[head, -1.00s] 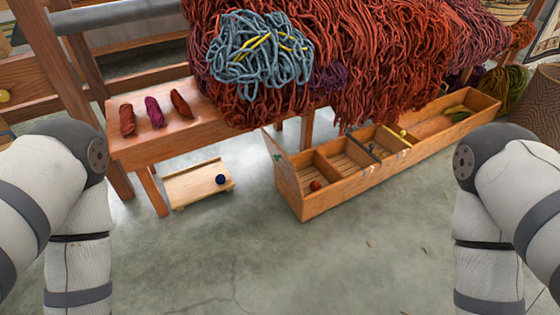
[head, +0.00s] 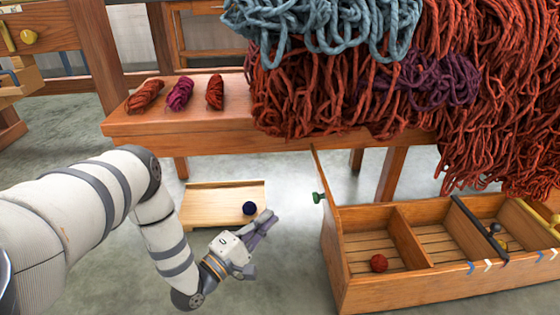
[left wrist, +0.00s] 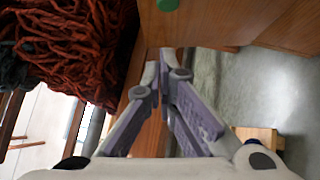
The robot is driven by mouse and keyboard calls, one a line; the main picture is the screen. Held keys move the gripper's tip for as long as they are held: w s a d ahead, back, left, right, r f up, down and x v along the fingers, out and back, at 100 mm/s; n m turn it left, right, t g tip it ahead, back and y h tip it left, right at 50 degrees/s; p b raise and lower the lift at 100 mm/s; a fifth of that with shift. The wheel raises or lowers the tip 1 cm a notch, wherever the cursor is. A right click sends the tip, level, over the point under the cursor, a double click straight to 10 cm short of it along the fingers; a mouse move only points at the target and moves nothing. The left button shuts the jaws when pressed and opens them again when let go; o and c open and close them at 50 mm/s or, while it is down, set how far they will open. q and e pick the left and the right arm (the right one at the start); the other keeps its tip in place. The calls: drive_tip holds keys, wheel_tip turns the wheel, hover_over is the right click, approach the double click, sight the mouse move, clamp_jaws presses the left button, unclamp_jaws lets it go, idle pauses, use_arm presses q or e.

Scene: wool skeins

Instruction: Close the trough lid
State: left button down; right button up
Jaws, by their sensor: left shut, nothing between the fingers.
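The wooden trough (head: 420,297) stands on the floor at the right, with open-topped compartments. Its lid (head: 326,180) stands raised at the trough's left end, seen nearly edge-on, with a green knob (head: 318,197) on its left face. My left gripper (head: 270,221) is shut and empty, left of the lid and apart from it. In the left wrist view the shut fingers (left wrist: 166,68) point toward a wooden panel (left wrist: 215,20), with the green knob (left wrist: 167,4) cut off at the top edge. My right gripper is out of view.
A red ball (head: 379,263) lies in the trough's left compartment. A dark blue ball (head: 249,208) sits on a low wooden tray (head: 205,207) behind my gripper. A bench (head: 205,135) with small skeins and hanging wool stands above.

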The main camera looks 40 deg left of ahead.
use_arm(q)
drive_tip(key=w+d+r+b, duration=0.1)
drive_tip(key=w+d, duration=0.1)
drive_tip(key=w, duration=0.7)
drive_tip(key=shift+d+r+b, duration=0.2)
drive_tip(key=shift+r+b, duration=0.05)
drive_tip(key=shift+b, duration=0.05)
drive_tip(key=shift+w, duration=0.1)
